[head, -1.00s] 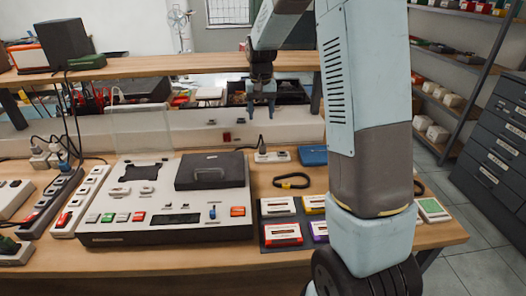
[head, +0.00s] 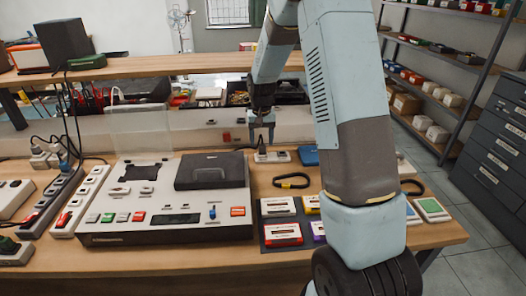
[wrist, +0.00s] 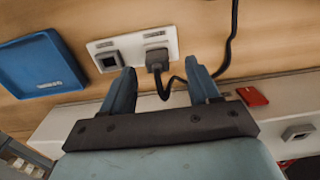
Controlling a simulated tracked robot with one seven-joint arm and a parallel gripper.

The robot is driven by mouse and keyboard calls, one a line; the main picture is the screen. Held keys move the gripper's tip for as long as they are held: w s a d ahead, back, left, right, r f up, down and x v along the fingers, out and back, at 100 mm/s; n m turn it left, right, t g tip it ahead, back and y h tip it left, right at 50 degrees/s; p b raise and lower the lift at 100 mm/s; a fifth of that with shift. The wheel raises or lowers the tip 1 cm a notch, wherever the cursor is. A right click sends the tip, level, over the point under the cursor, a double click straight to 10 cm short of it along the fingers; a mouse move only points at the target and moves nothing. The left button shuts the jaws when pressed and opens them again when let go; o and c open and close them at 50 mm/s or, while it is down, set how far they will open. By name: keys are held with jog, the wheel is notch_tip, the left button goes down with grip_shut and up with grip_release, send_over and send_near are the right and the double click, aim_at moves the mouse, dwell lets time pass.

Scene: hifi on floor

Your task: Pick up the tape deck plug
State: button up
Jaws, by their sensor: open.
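The dark plug (wrist: 157,58) sits in the right socket of a white two-socket plate (wrist: 122,46). A black cord hangs off the plug and curves up to the right. The plate also shows in the head view (head: 281,157), on the wooden table behind the tape deck (head: 150,215). My gripper (wrist: 159,66) is open, with one finger left and one right of the plug in the wrist view. I cannot tell whether either finger touches it. In the head view my gripper (head: 261,138) hangs just above the plate, pointing down.
A blue box (wrist: 40,65) lies left of the plate in the wrist view. A red block (wrist: 252,96) and a grey socket (wrist: 298,132) are on the white panel behind. A black strap (head: 291,181) and several cassettes (head: 282,235) lie on the table.

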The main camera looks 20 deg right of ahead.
aim_at(262, 145)
jog(key=shift+d+f, duration=0.15)
jog(key=shift+f, duration=1.65)
jog(key=shift+c, duration=0.2)
jog(key=c, duration=0.9)
jog(key=shift+c, duration=0.2)
jog(key=shift+r, duration=0.15)
